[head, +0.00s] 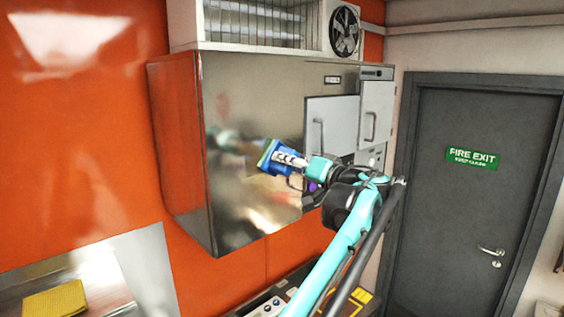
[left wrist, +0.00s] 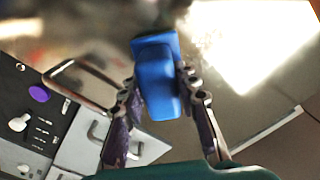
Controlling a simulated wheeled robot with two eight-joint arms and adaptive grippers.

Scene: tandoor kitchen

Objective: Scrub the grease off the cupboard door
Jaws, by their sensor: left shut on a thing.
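The cupboard (head: 260,95) is a shiny steel box on the orange wall, and its front fills the middle of the head view. Brownish, blurred patches show low on this front; I cannot tell grease from reflection. My right gripper is not in view.
Grey panels with handles (head: 332,125) are on the cupboard's right side. A vent unit with a fan (head: 344,30) sits above. A grey fire exit door (head: 450,210) stands at right. A yellow cloth or sponge (head: 55,302) lies at lower left.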

